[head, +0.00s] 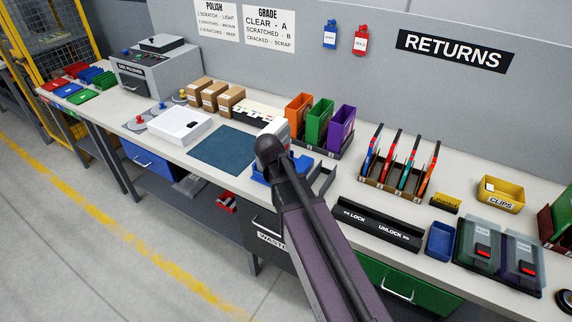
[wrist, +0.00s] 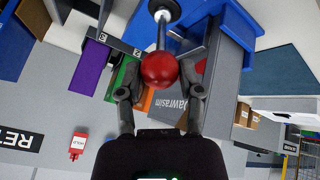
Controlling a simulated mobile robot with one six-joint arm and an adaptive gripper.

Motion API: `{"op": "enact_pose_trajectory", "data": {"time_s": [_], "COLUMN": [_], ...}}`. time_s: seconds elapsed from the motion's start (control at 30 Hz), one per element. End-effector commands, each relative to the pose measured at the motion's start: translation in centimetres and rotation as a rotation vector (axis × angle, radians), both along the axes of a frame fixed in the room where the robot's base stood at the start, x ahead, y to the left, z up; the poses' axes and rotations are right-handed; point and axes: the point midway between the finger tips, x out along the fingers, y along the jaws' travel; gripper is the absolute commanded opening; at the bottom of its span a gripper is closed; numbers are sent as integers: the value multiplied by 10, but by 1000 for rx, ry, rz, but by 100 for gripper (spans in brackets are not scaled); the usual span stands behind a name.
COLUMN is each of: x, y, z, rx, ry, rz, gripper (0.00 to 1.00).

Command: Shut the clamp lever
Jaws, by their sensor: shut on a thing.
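The clamp lever shows in the wrist view as a red ball knob (wrist: 161,70) on a thin silver rod (wrist: 161,35) that runs up to a dark round pivot. My gripper (wrist: 160,78) has one finger on each side of the red knob and is shut on it. A blue clamp body (wrist: 238,22) stands beside the rod, to its right. In the head view my arm covers the lever and my gripper. Only part of a blue base (head: 262,172) shows there beside my arm.
A black bar (head: 380,224) reads LOCK at left and UNLOCK at right. Orange, green and purple bins (head: 320,122) stand behind my arm. A rack of upright colored pieces (head: 395,165) is to the right. A bare blue mat (head: 222,150) lies to the left.

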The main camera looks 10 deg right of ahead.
Motion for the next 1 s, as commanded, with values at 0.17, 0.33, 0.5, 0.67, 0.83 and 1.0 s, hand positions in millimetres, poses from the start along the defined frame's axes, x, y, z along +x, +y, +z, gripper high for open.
{"op": "enact_pose_trajectory", "data": {"time_s": [0.17, 0.33, 0.5, 0.67, 0.83, 1.0], "x": [-2, -3, -3, -3, -3, -3], "y": [1, 1, 0, 0, -1, -1], "z": [-2, -2, -3, -2, -2, -2], "rx": [5, 4, 4, 2, 2, 1], "ry": [2, 3, 5, 4, 3, 2], "rz": [-2, -4, -5, -6, -5, -5], "gripper": [0, 0, 0, 81, 81, 81]}}
